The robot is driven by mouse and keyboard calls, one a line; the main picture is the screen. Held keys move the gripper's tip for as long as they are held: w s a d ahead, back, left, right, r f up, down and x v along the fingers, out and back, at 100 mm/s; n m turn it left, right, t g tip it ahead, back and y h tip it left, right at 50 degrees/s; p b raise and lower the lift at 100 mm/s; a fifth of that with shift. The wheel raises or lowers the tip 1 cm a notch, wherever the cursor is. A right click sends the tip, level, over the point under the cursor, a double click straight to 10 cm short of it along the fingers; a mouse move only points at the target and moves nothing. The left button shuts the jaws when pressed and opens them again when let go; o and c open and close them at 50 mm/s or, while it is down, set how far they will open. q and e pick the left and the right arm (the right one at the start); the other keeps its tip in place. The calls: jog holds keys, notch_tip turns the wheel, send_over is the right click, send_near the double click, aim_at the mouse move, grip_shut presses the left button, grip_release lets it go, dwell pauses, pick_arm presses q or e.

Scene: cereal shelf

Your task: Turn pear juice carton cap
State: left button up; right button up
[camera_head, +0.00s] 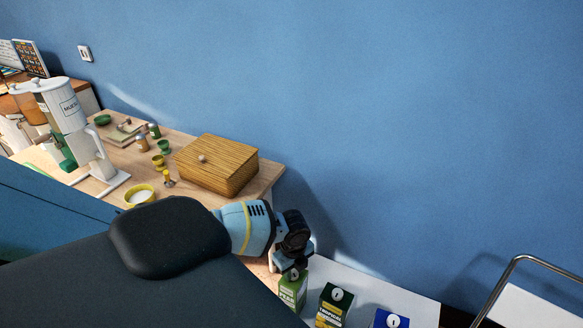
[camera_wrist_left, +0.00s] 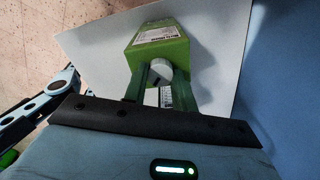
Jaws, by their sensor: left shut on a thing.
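The green pear juice carton (camera_head: 293,292) stands upright on a white surface below my left gripper (camera_head: 290,268) in the head view. In the left wrist view the green carton (camera_wrist_left: 165,48) shows with a printed label, and its white cap (camera_wrist_left: 159,70) sits between the two fingers. My left gripper (camera_wrist_left: 159,84) is shut on the cap. The fingers cover part of the cap and of the carton.
A tropical juice carton (camera_head: 332,304) and a blue carton (camera_head: 389,319) stand to the right on the white surface (camera_head: 420,308). A wooden box (camera_head: 215,167) and a yellow bowl (camera_head: 139,195) are on the wooden table to the left. A metal rail (camera_head: 505,283) rises at the right.

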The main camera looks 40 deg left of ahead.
pick_arm(q)
jog(key=n+p, duration=0.1)
jog(key=n, duration=0.3)
jog(key=shift+r+n, duration=0.1)
jog(key=shift+n, duration=0.2)
jog(key=n, duration=0.2)
jog(key=shift+n+p, duration=0.35)
jog(key=shift+n, duration=0.05)
jog(key=n+p, duration=0.1)
jog(key=n, duration=1.1)
jog(key=shift+n, duration=0.4)
jog(key=n, duration=0.5)
pick_arm(e)
jog(key=shift+t, duration=0.6)
jog(key=w+r, duration=0.2)
jog(key=r, duration=0.1)
jog(key=w+r, duration=0.1)
jog(key=shift+w+d+r, duration=0.15)
jog(key=shift+w+d, duration=0.2)
jog(key=shift+d, duration=0.05)
pick_arm(q)
jog(key=shift+n, duration=0.4)
jog(key=o, duration=1)
